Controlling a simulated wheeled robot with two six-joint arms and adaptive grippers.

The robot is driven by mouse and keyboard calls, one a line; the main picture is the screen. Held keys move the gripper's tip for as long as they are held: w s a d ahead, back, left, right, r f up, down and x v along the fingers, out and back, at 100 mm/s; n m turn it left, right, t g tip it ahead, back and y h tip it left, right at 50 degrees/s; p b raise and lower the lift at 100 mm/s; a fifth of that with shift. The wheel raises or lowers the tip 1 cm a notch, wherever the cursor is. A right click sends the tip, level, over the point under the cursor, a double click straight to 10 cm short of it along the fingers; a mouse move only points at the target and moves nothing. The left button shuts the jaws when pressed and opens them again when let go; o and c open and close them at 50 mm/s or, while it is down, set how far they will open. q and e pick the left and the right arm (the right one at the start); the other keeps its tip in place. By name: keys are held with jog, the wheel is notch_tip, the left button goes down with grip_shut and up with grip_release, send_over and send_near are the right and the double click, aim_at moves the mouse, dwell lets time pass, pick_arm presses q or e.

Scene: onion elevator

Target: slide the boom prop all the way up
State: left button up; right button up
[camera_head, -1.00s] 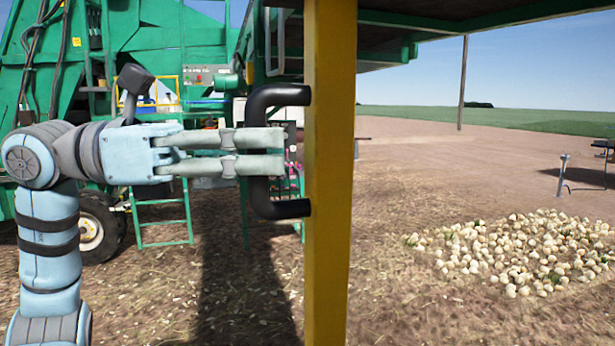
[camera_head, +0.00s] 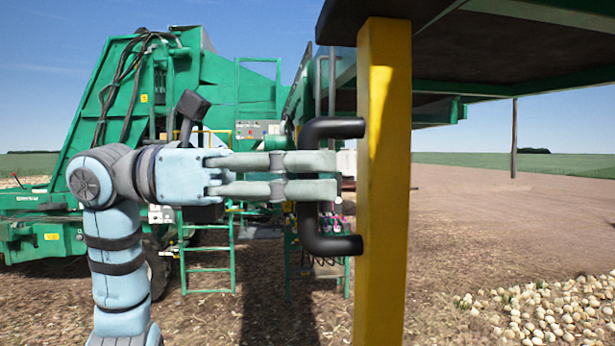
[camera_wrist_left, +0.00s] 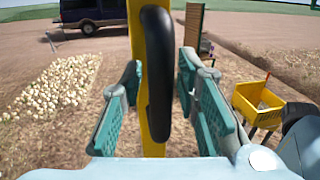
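The boom prop is a yellow upright post (camera_head: 382,240) with a black bracket-shaped handle (camera_head: 325,243) on its left side. Its top end shows just in front of the dark underside of the boom (camera_head: 470,45); I cannot tell whether they touch. My left gripper (camera_head: 312,176) reaches in from the left, level with the handle's upright bar, a little above its middle. In the left wrist view the handle (camera_wrist_left: 158,75) stands between the two spread fingers, with a narrow gap at the right finger. The yellow post shows behind it. The right gripper is out of view.
A green machine with a ladder (camera_head: 208,262) stands behind my left arm. An onion pile (camera_head: 550,312) lies on the ground at the lower right. The left wrist view shows a dark van (camera_wrist_left: 92,12) and a yellow bin (camera_wrist_left: 258,102). Open dirt lies right of the post.

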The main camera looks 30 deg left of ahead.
pick_arm(q)
jog(key=shift+a+f, duration=0.1)
jog(key=shift+s+a, duration=0.15)
jog(key=shift+a, duration=0.2)
jog(key=v, duration=1.1)
jog(key=shift+s, duration=0.1)
